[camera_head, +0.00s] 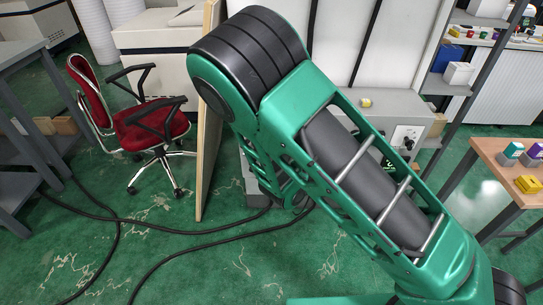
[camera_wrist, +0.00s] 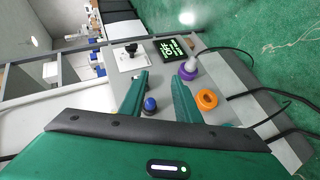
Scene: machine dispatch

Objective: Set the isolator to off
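The isolator (camera_wrist: 131,49) looks to be the black rotary handle on a white plate on the grey machine panel (camera_wrist: 228,75) in the wrist view. My gripper (camera_wrist: 159,80) shows there as two green fingers spread apart with nothing held between them. The isolator is just beyond the fingertips, up and to the left, apart from them. In the head view a white plate with a dark knob (camera_head: 405,137) shows on the grey cabinet (camera_head: 392,103), partly behind my arm. My gripper is hidden in that view. The handle's exact setting is too small to read.
Near the fingers the panel bears a dark display (camera_wrist: 172,50), a purple connector (camera_wrist: 188,70), an orange ring (camera_wrist: 207,98) and a blue button (camera_wrist: 150,104). Cables run off the panel. A red chair (camera_head: 130,120) and a wooden board (camera_head: 207,130) stand left; a table (camera_head: 500,165) stands right.

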